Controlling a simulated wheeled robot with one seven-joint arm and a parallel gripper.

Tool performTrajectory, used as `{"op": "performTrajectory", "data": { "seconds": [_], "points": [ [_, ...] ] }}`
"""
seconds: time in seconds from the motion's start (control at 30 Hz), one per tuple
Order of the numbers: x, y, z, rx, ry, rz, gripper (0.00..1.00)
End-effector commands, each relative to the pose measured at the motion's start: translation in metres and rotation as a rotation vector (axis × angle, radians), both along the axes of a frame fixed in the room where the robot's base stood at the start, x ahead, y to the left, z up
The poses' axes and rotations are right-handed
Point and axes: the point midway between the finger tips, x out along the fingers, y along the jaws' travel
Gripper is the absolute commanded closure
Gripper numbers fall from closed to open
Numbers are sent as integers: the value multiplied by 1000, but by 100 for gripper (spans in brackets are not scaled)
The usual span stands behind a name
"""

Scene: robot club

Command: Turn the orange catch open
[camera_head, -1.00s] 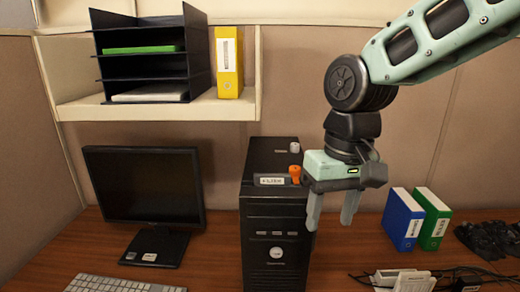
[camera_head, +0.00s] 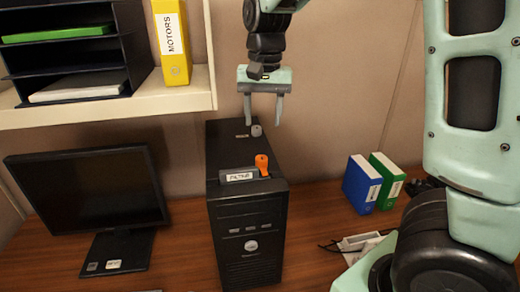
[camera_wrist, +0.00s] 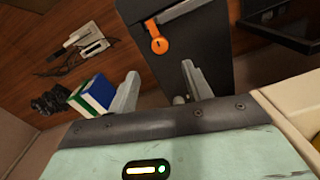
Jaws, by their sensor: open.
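The orange catch (camera_head: 262,163) stands on the front top edge of the black computer tower (camera_head: 247,220), at the right end of a labelled plate (camera_head: 238,176). In the wrist view the orange catch (camera_wrist: 158,44) shows as a round knob with a short arm, beyond my fingertips. My gripper (camera_head: 264,122) is open and empty, fingers pointing down, above the rear part of the tower. It is apart from the catch. A grey knob (camera_head: 257,130) sits on the tower's top near my fingers.
A monitor (camera_head: 88,190) stands left of the tower. Blue (camera_head: 361,184) and green (camera_head: 386,180) binders stand to the right. A shelf (camera_head: 110,108) with a yellow binder (camera_head: 171,42) hangs at upper left. Cables and white devices (camera_head: 360,243) lie at front right.

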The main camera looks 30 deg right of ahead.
Motion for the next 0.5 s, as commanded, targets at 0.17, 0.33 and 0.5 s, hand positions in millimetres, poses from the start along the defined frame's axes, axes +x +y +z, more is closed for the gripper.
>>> {"op": "performTrajectory", "data": {
  "seconds": [0.17, 0.33, 0.5],
  "points": [
    [0, 1, -37, -2, 6, 0, 50],
    [0, 1, -70, -2, 5, -1, 50],
    [1, 2, -94, -1, 2, 0, 50]
  ]
}}
